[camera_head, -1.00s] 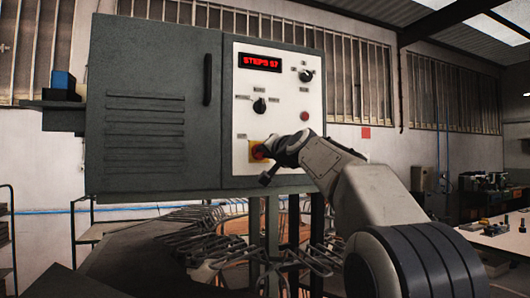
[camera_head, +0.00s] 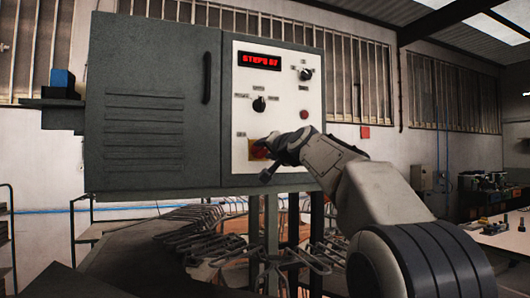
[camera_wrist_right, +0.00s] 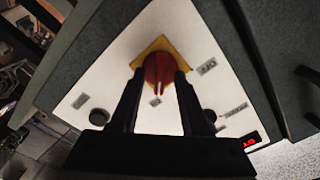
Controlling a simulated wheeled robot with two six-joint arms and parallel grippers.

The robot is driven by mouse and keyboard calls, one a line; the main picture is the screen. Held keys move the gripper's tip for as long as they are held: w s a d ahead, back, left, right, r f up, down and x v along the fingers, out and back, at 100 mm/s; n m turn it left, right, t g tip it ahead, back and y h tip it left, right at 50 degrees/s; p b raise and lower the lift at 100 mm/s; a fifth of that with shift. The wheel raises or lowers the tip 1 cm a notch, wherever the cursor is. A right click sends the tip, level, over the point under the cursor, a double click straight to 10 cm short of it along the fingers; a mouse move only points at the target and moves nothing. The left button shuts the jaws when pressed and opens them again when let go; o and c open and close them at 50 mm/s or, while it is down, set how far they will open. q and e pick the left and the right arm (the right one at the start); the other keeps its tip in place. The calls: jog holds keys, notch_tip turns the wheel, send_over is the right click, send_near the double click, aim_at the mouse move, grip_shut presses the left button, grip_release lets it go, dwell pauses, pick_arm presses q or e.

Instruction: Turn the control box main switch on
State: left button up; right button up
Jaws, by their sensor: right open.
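The main switch is a red rotary knob on a yellow plate, low on the white panel of the control box (camera_head: 150,110). In the head view the switch (camera_head: 254,152) is partly hidden behind my right gripper (camera_head: 266,148). In the right wrist view the red knob (camera_wrist_right: 160,68) shows close up, with its grip lying roughly along the fingers. My right gripper (camera_wrist_right: 160,78) is open, with one dark finger on each side of the knob. I cannot tell whether the fingers touch it. My left gripper is in neither view.
The panel also carries a lit red display (camera_head: 259,61), a black selector (camera_head: 259,104), an upper knob (camera_head: 305,74) and a red button (camera_head: 304,115). Wire racks (camera_head: 215,245) stand below the box. A bench (camera_head: 505,236) is at the far right.

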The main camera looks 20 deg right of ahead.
jog(key=s+b, duration=0.4)
jog(key=s, duration=0.6)
jog(key=shift+d+b, duration=0.2)
jog(key=shift+b, duration=0.2)
